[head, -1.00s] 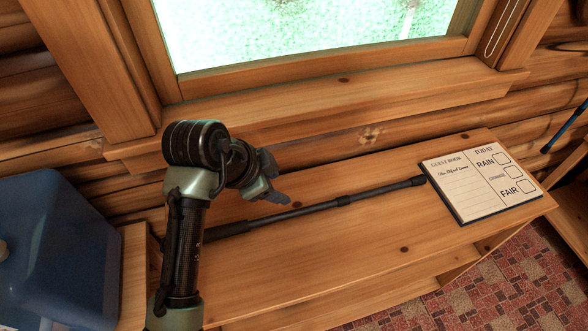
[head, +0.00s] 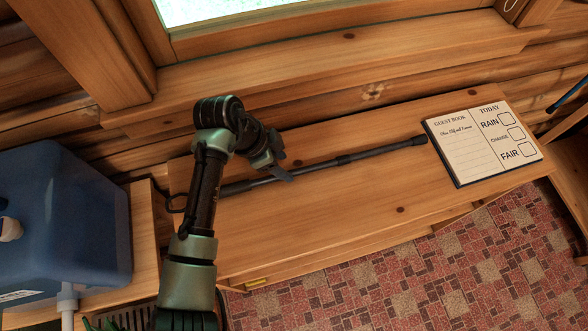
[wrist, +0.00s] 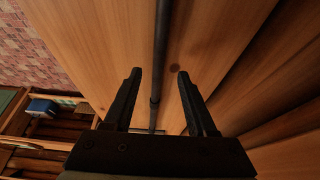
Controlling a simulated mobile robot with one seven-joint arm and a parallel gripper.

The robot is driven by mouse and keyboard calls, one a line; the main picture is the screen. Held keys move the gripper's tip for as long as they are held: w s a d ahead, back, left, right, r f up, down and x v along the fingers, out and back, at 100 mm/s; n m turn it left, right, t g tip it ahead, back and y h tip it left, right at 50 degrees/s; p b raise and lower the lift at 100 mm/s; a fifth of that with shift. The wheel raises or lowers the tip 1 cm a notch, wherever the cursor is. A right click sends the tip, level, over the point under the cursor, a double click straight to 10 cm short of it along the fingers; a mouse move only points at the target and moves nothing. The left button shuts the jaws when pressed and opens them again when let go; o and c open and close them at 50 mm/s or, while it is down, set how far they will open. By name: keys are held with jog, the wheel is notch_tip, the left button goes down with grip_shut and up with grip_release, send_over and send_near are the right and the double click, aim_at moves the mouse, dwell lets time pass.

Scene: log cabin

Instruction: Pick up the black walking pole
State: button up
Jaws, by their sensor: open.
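The black walking pole (head: 315,168) lies along the wooden bench top, its far end close to the guest book and its strap end near my arm. My gripper (head: 283,166) is over the pole, left of its middle; a stretch of the pole behind the arm is hidden. In the wrist view, the pole (wrist: 158,60) runs lengthwise between the two fingers of my gripper (wrist: 156,72), with space on both sides. The fingers are open and hold nothing. I cannot tell exactly how high they are above the pole.
A guest book (head: 482,143) lies at the bench's right end. A blue water container (head: 65,215) stands at left. The window sill (head: 330,65) and log wall rise behind the bench (head: 330,215). Patterned floor (head: 400,275) is open in front.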

aim_at(293, 171)
jog(key=x, duration=0.4)
jog(key=shift+s+d+f, duration=0.1)
jog(key=shift+d, duration=0.05)
grip_shut()
dwell(1.2)
